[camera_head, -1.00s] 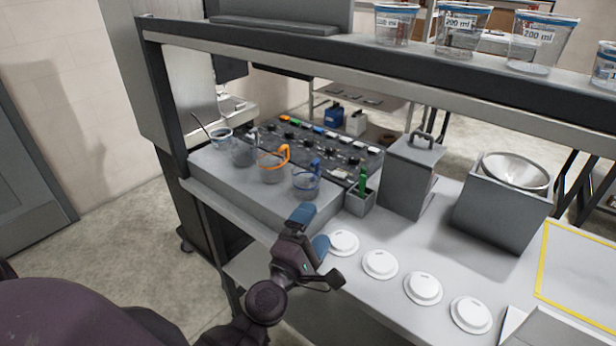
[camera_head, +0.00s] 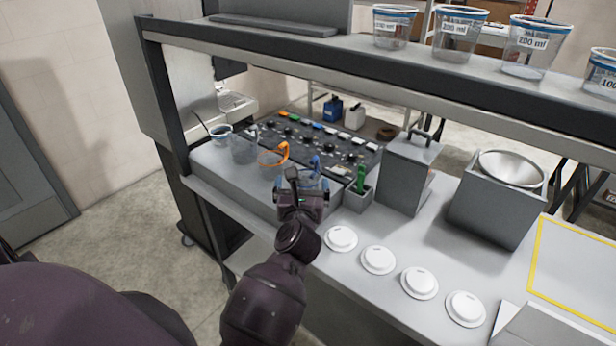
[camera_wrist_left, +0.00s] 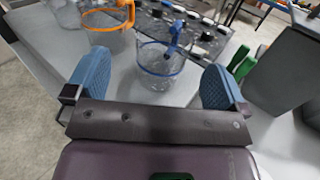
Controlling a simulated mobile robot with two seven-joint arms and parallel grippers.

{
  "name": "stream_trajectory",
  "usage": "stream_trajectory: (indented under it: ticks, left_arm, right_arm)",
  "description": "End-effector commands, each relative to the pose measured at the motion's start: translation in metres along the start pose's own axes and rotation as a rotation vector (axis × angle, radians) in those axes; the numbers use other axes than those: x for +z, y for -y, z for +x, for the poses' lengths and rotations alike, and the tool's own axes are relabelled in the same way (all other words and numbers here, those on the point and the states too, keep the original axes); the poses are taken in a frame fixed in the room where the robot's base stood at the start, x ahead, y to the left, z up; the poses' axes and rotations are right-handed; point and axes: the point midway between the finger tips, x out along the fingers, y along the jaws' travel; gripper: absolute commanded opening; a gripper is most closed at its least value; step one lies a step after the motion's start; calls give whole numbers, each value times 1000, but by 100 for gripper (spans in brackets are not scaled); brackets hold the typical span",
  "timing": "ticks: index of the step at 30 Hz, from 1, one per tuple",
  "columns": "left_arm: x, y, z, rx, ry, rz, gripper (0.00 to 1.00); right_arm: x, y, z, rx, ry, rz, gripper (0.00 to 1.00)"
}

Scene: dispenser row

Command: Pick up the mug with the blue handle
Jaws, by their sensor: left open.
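The mug with the blue handle (camera_wrist_left: 160,62) is clear with a blue rim and stands on the grey raised block; its blue handle (camera_head: 315,164) shows behind my gripper in the head view. My left gripper (camera_head: 304,186) is open in front of this mug and hides most of its body. In the left wrist view the two blue fingers (camera_wrist_left: 155,85) are spread wide, with the mug beyond and between them. The mug with the orange handle (camera_wrist_left: 104,18) stands just to its left, and its orange handle (camera_head: 282,153) also shows in the head view. My right gripper is not in view.
More clear cups (camera_head: 242,150) stand left on the grey block (camera_head: 225,180). A green-handled tool (camera_head: 361,178) stands in a small box on the right. White lids (camera_head: 379,260) lie in front. A shelf (camera_head: 340,55) with labelled cups crosses above.

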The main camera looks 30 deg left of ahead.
Motion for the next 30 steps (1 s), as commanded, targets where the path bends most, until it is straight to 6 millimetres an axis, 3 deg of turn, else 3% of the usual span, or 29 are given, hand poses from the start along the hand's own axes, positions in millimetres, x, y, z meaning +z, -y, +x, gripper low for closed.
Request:
stream_trajectory:
  ticks: [8,18,27,30]
  left_arm:
    - [1,2,19,-1,1,2,100]
    - [3,7,59,-1,2,3,100]
    - [2,7,62,-1,1,2,100]
    - [2,7,62,-1,1,2,85]
  right_arm:
    - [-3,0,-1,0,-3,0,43]
    - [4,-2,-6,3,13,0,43]
    - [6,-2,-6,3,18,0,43]
    - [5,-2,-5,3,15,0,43]
